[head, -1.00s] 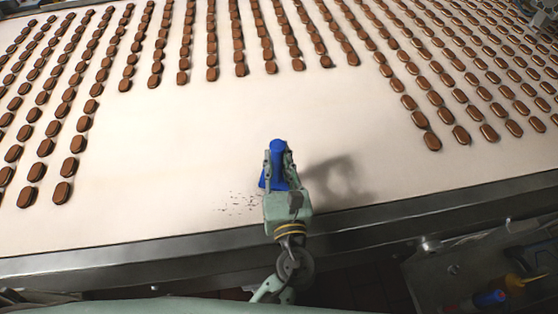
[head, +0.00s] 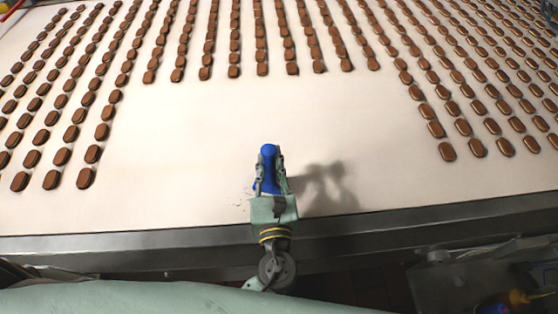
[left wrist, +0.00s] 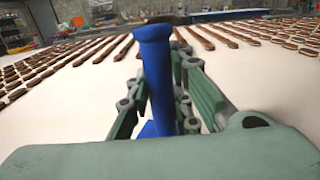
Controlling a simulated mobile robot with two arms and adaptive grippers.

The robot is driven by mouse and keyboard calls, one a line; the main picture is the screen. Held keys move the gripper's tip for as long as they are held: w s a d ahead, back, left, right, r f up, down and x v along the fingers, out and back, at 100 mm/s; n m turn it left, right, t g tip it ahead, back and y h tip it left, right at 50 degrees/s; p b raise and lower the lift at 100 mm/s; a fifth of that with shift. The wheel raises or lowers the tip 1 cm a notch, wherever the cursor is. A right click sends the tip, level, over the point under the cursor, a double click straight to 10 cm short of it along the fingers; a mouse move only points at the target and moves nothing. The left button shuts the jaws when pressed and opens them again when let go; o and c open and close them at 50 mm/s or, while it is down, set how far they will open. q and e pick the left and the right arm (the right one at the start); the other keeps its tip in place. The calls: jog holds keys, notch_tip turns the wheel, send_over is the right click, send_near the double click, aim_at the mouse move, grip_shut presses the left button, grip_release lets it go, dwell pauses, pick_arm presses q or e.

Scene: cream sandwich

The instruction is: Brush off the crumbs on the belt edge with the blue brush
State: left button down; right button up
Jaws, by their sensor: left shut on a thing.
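My left gripper (head: 270,178) is shut on the blue brush (head: 268,151) over the near part of the white belt (head: 330,120). The brush handle stands upright between the fingers. In the left wrist view the blue brush (left wrist: 157,75) shows between the green fingers, its wider base partly hidden low behind the gripper. A few dark crumbs (head: 245,190) show just left of the brush near the belt edge. The gripper and brush hide the spot below them, so I cannot tell whether the bristles touch the belt. My right gripper is not in view.
Rows of brown cream sandwiches (head: 93,154) lie on the belt at the left, back and right. The middle of the belt around the brush is clear. A grey metal rail (head: 400,221) runs along the near edge.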

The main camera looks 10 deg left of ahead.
pick_arm(q)
jog(key=s+a+f+p, duration=0.1)
jog(key=s+a, duration=0.1)
jog(key=a, duration=0.6)
jog(key=shift+a, duration=0.3)
dwell(1.6)
